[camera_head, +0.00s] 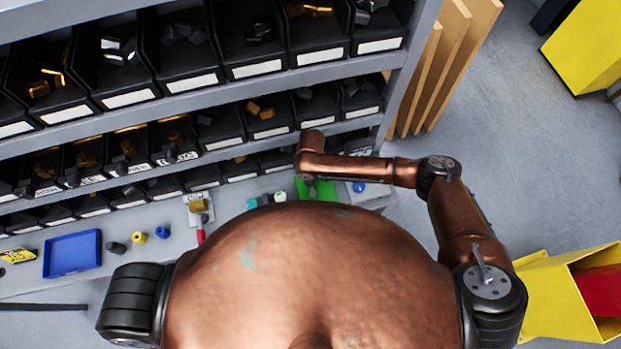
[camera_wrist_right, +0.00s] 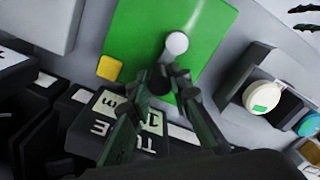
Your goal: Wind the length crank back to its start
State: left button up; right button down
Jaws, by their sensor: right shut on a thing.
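A green panel (camera_wrist_right: 160,30) fills the upper middle of the right wrist view, with a pale round knob (camera_wrist_right: 176,43) on it. I take this to be the length crank; its arm is hard to make out. My right gripper (camera_wrist_right: 170,78) is shut on a dark part just below the knob, and its fingers hide most of that part. In the head view the green panel (camera_head: 325,191) lies on the bench, with my right gripper (camera_head: 311,189) over its left side. My left gripper is out of view.
Shelves of black bins (camera_head: 190,65) rise close behind the bench. A white-capped dark fitting (camera_wrist_right: 263,94) stands right of the panel in the wrist view. A blue tray (camera_head: 72,254) and small coloured cylinders (camera_head: 139,238) lie at the bench's left. Open floor (camera_head: 490,130) is at right.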

jog(key=c, duration=1.8)
grip_release()
jog(key=shift+o, duration=0.2)
jog(key=shift+r, duration=0.1)
notch_tip(320, 180, up, 12)
